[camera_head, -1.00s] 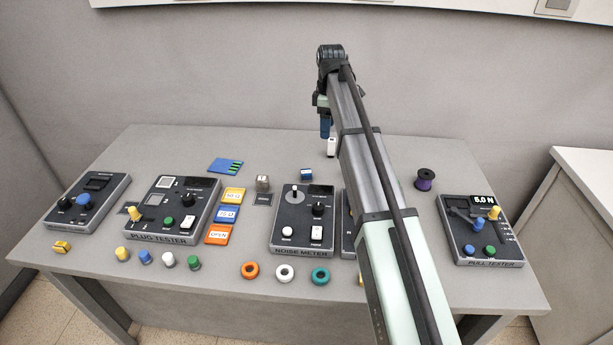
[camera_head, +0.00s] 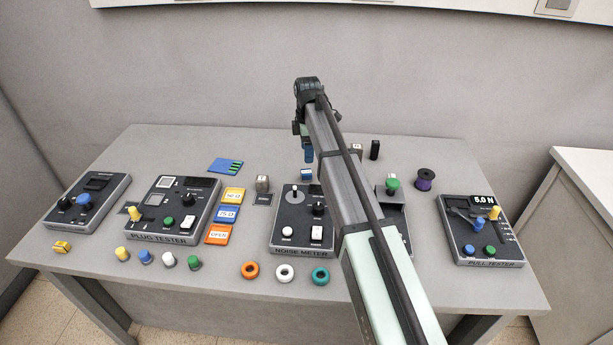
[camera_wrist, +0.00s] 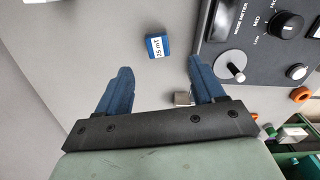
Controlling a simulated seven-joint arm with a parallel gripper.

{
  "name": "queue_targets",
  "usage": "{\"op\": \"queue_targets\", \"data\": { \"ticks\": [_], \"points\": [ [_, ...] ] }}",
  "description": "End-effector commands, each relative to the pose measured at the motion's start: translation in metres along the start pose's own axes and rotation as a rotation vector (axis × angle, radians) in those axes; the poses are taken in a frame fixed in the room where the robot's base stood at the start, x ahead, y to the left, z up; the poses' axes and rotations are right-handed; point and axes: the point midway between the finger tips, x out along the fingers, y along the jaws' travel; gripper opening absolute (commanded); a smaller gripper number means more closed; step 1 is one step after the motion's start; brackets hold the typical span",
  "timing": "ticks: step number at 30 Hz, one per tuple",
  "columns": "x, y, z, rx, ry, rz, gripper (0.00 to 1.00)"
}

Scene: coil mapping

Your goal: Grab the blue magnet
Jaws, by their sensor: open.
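The blue magnet (camera_head: 307,174) is a small blue block on the table, behind the noise meter. In the wrist view my gripper (camera_wrist: 160,68) is open and empty. The magnet appears just beyond the fingertips, roughly centred between them, and neither finger touches it.
The noise meter (camera_head: 287,218) stands just in front of the magnet. A grey metal cube (camera_head: 262,183) sits to the magnet's left; it also shows near the right finger in the wrist view (camera_wrist: 182,98). A purple spool (camera_head: 425,179) and a black block (camera_head: 375,149) stand to the right.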

Motion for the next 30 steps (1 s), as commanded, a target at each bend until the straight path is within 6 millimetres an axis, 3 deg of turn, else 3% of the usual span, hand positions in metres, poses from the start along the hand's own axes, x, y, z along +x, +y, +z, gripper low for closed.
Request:
{"op": "queue_targets", "data": {
  "ticks": [6, 19, 30],
  "points": [
    [0.035, 0.0, 0.0, 0.001, 0.0, -0.001, 0.68],
    [0.058, 0.001, -0.001, 0.001, 0.0, 0.0, 0.68],
    [0.1, 0.004, -0.002, 0.0, 0.0, 0.0, 0.68]
  ]
}}
